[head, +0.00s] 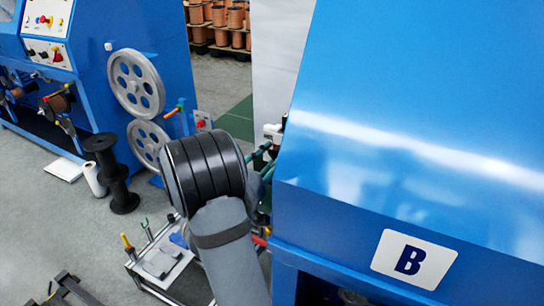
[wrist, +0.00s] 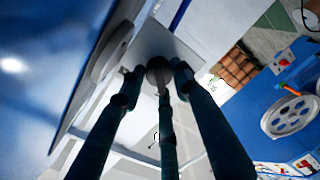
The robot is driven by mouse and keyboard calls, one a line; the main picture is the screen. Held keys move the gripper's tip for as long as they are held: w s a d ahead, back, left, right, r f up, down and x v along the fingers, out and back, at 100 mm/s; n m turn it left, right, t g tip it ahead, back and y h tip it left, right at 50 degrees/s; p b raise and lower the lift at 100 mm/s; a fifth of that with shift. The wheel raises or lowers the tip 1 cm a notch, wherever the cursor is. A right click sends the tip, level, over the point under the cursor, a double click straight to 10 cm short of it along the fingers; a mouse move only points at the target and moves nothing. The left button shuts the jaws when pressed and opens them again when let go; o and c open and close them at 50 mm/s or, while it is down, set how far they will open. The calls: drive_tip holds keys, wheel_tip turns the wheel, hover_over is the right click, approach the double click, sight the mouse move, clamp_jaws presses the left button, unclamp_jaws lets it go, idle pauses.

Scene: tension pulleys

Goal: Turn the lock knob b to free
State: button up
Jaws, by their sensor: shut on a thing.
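A dark round knob (wrist: 158,72), which fits lock knob b, sits on a grey metal plate (wrist: 150,42) in the wrist view. My gripper (wrist: 156,82) has its dark fingers closed around this knob. The fingers cover part of the knob, so its turned position cannot be told. In the head view my gripper (head: 264,158) shows as dark green fingers beside the blue machine marked B (head: 400,130). My arm and the machine hide the knob there.
A blue machine with grey pulley wheels (head: 136,83) is at the left. A black spool (head: 112,175) and a small cart (head: 160,262) stand on the floor. Copper spools (head: 218,15) are at the back.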

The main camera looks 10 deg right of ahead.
drive_tip(key=shift+s+d+f, duration=0.15)
drive_tip(key=shift+s+f, duration=0.05)
drive_tip(key=shift+f, duration=0.2)
drive_tip(key=shift+c, duration=0.2)
drive_tip(key=o, duration=0.9)
drive_tip(key=shift+o, duration=0.7)
drive_tip(key=shift+r, duration=0.1)
drive_tip(key=shift+o, duration=0.2)
drive_tip(key=shift+w, duration=0.15)
drive_tip(key=shift+r, duration=0.1)
drive_tip(key=v, duration=1.2)
drive_tip(key=x, duration=1.2)
